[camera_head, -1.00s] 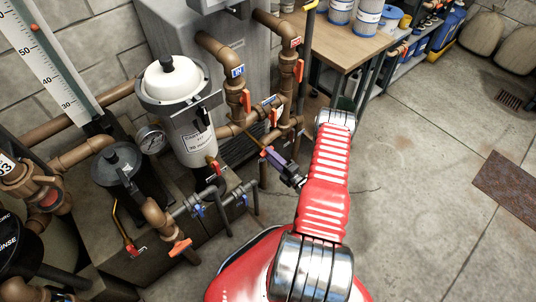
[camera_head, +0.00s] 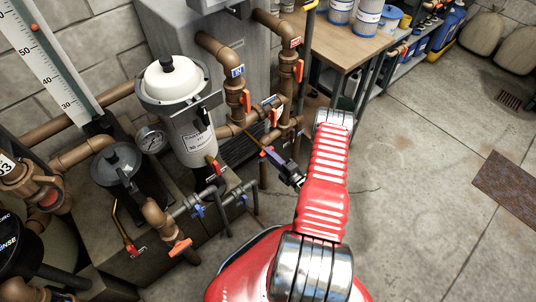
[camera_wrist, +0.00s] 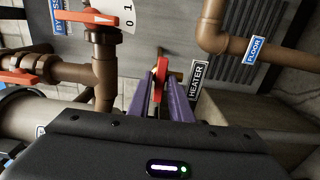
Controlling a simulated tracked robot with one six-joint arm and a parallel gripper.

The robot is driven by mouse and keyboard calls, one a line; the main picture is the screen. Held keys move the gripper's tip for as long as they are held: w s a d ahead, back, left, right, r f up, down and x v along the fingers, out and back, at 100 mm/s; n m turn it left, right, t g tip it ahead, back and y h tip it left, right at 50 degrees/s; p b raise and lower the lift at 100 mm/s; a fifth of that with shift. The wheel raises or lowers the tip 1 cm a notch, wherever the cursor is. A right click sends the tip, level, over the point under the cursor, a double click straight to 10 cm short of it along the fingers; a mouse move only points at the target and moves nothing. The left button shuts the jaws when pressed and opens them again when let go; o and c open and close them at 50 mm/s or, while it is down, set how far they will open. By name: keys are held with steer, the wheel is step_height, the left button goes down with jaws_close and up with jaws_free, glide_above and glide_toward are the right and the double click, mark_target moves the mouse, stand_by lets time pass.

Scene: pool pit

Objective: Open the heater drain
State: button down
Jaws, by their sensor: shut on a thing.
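The heater drain's red handle (camera_wrist: 159,80) is between the two purple fingers of my gripper (camera_wrist: 161,94) in the wrist view. The fingers are shut on it, one on each side. A dark tag reading HEATER (camera_wrist: 196,81) is just right of the fingers. In the head view my gripper (camera_head: 267,151) reaches in from the right, low beside the brown pipes at the grey heater (camera_head: 258,62). The fingers hide much of the handle there, and the valve body behind it is mostly hidden.
Other red valve handles are close by, including one by a 0/1 scale (camera_wrist: 88,17) and one at the left (camera_wrist: 18,77). A FLOOR-tagged pipe (camera_wrist: 232,45) is at the right. The white filter canister (camera_head: 190,115) stands left of my gripper. The concrete floor (camera_head: 430,170) is open at the right.

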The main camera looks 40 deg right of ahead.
steer(key=shift+f, duration=0.15)
steer(key=shift+s+n, duration=0.1)
steer(key=shift+n, duration=9.1)
steer(key=shift+n, duration=1.2)
steer(key=c, duration=1.7)
jaws_free()
